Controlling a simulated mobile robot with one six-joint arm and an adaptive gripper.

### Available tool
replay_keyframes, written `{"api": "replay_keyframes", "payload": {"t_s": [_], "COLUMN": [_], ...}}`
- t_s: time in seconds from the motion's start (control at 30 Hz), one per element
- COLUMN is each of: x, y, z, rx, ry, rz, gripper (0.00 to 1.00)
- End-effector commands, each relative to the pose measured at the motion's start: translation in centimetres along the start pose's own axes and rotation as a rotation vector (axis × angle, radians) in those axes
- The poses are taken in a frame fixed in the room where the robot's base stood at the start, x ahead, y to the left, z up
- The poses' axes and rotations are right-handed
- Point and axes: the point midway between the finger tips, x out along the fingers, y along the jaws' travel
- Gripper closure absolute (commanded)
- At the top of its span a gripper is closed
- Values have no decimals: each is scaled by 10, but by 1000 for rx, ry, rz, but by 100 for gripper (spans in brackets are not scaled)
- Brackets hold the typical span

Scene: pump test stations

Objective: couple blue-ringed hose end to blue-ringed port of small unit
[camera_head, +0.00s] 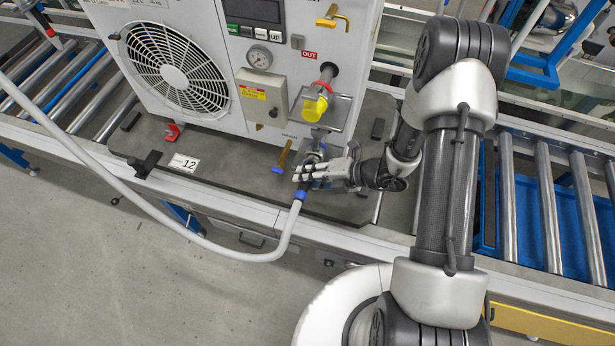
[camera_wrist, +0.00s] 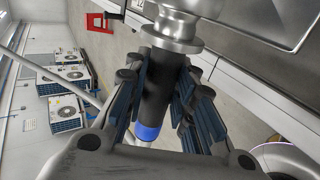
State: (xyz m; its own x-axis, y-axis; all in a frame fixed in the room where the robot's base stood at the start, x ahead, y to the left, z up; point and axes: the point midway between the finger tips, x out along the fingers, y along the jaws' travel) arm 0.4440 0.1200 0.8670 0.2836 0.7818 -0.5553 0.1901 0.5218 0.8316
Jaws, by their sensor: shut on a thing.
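The small unit (camera_head: 215,65) is a white box with a fan grille, standing on a dark board. My gripper (camera_head: 308,172) is at its lower front, shut on the black hose end. In the wrist view my gripper (camera_wrist: 166,88) has its fingers on both sides of the black hose end (camera_wrist: 156,90). The hose end's blue ring (camera_head: 299,195) is on the hose side of the fingers. A metal port fitting (camera_wrist: 172,32) is in line with the hose end's front. They look very close or touching; I cannot tell if they are joined.
The grey hose (camera_head: 165,215) loops left in front of the bench. A yellow-capped port with a red ring (camera_head: 315,105) is just above my gripper. A lever with a blue tip (camera_head: 279,168) stands close left. Roller conveyors (camera_head: 540,205) flank the board.

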Motion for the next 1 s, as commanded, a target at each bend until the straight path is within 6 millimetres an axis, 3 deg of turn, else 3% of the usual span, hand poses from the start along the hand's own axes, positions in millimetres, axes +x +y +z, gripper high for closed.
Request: {"api": "replay_keyframes", "payload": {"t_s": [1.0], "x": [0], "y": [1], "z": [12], "rx": [-1], "ry": [-1], "rz": [1], "gripper": [100]}}
